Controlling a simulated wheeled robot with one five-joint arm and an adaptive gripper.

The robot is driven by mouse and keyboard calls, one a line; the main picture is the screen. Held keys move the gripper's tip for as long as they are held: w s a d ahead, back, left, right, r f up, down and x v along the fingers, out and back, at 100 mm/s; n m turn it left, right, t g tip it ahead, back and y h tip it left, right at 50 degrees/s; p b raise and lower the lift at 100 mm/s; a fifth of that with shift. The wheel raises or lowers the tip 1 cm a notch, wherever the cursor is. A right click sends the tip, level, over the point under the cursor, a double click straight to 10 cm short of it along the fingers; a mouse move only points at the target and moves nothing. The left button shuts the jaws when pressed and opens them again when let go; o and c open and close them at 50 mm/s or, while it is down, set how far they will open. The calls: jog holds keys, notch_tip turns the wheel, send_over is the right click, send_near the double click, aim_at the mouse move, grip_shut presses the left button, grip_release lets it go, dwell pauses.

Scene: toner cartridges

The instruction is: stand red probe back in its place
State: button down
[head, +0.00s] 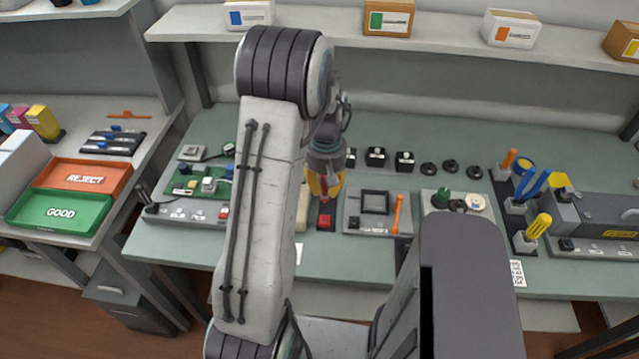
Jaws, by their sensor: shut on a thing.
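My gripper (325,186), with yellow fingers, points down over the middle of the green bench (370,268). It is shut on a thin red thing, which looks like the red probe (326,178) and shows between the fingers. The probe seems about upright; its lower end is small and hard to make out. I cannot tell whether the probe touches this stand. My arm hides part of the bench to the left of the gripper.
A grey fixture with a dark square and an orange tool (398,214) stands right of the gripper. A green circuit board fixture (190,188) stands left. Screwdrivers and blue pliers (532,184) stand at right. Red REJECT (84,178) and green GOOD (60,211) trays lie far left.

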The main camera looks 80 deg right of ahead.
aim_at(325, 202)
jog(key=shift+f+b, duration=1.2)
jog(key=shift+f, duration=1.65)
jog(key=shift+f+b, duration=1.85)
jog(key=shift+b, duration=0.05)
dwell(0.6)
jog(key=c, duration=1.1)
grip_release()
jog(key=shift+r, duration=0.15)
notch_tip(325, 202, up, 12)
jog(key=shift+f, duration=0.1)
